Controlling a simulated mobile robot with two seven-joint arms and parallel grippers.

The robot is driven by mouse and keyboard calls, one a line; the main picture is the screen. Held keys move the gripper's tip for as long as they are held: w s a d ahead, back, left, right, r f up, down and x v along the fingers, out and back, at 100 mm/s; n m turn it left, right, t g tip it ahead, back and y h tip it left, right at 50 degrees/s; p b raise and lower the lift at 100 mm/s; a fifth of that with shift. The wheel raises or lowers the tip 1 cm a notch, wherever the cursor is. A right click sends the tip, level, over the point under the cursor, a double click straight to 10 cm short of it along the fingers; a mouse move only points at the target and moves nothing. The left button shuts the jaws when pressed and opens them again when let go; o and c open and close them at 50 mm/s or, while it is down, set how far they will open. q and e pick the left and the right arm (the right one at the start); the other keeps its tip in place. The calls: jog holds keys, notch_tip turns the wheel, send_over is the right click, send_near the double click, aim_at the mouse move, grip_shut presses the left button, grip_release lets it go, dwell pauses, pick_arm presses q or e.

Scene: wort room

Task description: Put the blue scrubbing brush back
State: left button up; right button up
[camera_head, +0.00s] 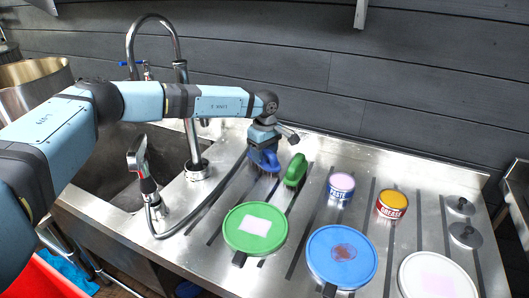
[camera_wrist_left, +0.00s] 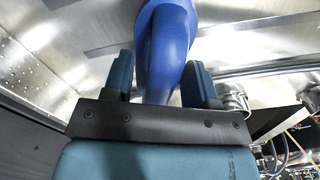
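The blue scrubbing brush (camera_head: 268,161) is at the back of the steel counter, left of a green brush (camera_head: 296,171). My left gripper (camera_head: 263,141) is over its top, with the brush hanging below it, bristles down. In the left wrist view the blue brush (camera_wrist_left: 167,45) fills the space between the two fingers (camera_wrist_left: 160,75), which lie close against both its sides. The gripper looks shut on it. Whether the bristles touch the counter is hard to tell. My right gripper is not in view.
A PASTE can (camera_head: 340,188) and a GREASE can (camera_head: 392,205) stand to the right. Green (camera_head: 275,228), blue (camera_head: 318,266) and white (camera_head: 410,287) round lids lie in front. A tap (camera_head: 181,75) and a hose sprayer (camera_head: 146,180) stand left by the sink (camera_head: 108,185).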

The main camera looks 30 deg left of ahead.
pick_arm(q)
notch_tip(320, 180, up, 12)
jog(key=p, duration=0.1)
jog(key=shift+r, duration=0.15)
dwell(0.4)
dwell(0.4)
